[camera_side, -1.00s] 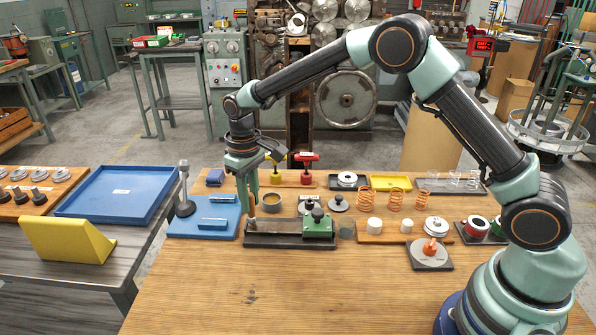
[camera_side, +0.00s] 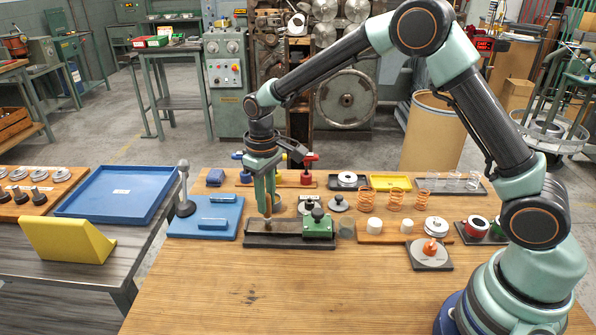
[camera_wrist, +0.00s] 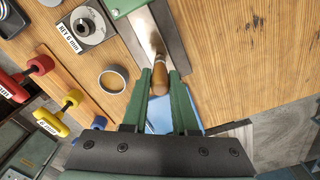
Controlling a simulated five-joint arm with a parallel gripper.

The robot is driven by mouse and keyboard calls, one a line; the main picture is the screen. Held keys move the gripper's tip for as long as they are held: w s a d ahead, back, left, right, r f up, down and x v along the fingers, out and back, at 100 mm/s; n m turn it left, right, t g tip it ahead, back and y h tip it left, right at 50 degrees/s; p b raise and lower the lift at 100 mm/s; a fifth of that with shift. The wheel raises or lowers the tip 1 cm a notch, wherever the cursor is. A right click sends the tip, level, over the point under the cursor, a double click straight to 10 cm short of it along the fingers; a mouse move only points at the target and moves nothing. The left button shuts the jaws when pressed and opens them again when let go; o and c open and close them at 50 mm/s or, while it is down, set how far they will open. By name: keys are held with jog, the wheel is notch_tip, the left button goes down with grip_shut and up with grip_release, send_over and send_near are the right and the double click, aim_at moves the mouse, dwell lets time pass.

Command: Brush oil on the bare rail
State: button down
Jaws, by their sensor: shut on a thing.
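My gripper (camera_side: 266,205) is shut on a brush with a wooden handle (camera_wrist: 159,78) and points down. The rail (camera_side: 275,226) is a grey metal strip on a dark base at the middle of the bench. A green block (camera_side: 318,226) sits at its right end. The brush is over the left part of the rail; I cannot tell whether its tip touches. In the wrist view the rail (camera_wrist: 143,30) runs up from the brush to the green block (camera_wrist: 124,5). A round cup (camera_wrist: 113,79) stands beside the rail, partly behind my gripper in the side view.
A blue fixture (camera_side: 205,218) lies left of the rail. Springs (camera_side: 396,197) and a white spool (camera_side: 436,227) stand to the right. The front of the bench is clear.

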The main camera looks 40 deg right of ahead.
jog(key=shift+s+d, duration=0.65)
jog(key=shift+s, duration=0.05)
jog(key=shift+d, duration=0.1)
jog(key=shift+s+d, duration=1.1)
jog(key=shift+s, duration=0.1)
jog(key=shift+s+d, duration=0.1)
jog(key=shift+s+d, duration=0.45)
jog(key=shift+d, duration=0.05)
jog(key=shift+w+a, duration=0.65)
jog(key=shift+a, duration=0.05)
jog(key=shift+w, duration=0.1)
jog(key=shift+w+a, duration=0.6)
jog(key=shift+a, duration=0.1)
jog(key=shift+w+a+f, duration=0.15)
jog(key=shift+w+a, duration=1.1)
